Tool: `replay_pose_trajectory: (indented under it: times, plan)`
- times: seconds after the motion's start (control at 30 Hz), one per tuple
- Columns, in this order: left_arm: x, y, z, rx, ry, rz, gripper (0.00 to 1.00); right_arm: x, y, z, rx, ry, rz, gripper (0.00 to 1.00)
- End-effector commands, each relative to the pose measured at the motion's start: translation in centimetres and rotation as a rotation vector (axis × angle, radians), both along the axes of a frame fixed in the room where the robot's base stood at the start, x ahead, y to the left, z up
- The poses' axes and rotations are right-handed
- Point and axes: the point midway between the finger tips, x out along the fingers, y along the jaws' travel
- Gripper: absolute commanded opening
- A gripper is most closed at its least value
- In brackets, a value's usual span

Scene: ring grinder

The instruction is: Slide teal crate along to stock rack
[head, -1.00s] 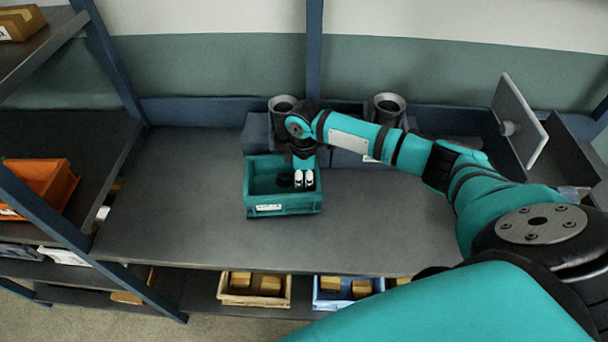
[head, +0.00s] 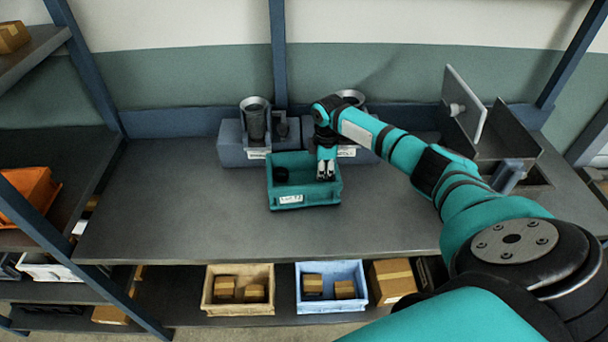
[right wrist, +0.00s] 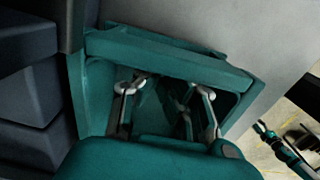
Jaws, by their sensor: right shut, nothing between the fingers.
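The teal crate (head: 305,200) stands on the grey bench top in the head view, with a white label on its front and a dark round part (head: 281,174) inside at its left. My right gripper (head: 325,178) reaches down into the right part of the crate, shut with nothing between its fingers. Whether the fingers touch the crate wall is unclear. The right wrist view shows the crate rim (right wrist: 170,50) close up beyond the fingers (right wrist: 165,90). A shelf rack with an orange bin (head: 30,195) stands at the left; I cannot tell if it is the stock rack. My left gripper is not in view.
A machine with an upright plate (head: 465,105) is at the bench's right. The bench top (head: 170,200) left of the crate is clear. A wooden bin (head: 238,305) and a blue bin (head: 331,303) sit below.

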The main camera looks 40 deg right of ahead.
Motion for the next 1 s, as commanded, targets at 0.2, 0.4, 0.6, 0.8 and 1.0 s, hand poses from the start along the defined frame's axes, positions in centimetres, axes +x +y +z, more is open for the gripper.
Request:
replay_pose_trajectory:
  times: [0.2,0.4,0.6,0.8,1.0]
  plan:
    - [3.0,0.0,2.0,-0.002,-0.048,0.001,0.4,-3.2,-5.2,0.3,-0.006,0.005,-0.008,0.0]
    - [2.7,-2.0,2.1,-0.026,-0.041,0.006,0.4,-5.7,-9.3,0.2,-0.004,0.003,-0.005,0.0]
    - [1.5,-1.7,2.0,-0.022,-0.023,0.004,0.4,-6.5,-10.8,0.2,-0.004,0.0,-0.001,0.0]
    - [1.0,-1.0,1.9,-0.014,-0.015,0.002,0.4,-6.5,-10.7,0.2,-0.004,0.0,-0.001,0.0]
    - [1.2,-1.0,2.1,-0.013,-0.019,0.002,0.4,-6.4,-10.7,0.4,-0.003,-0.001,-0.001,0.0]
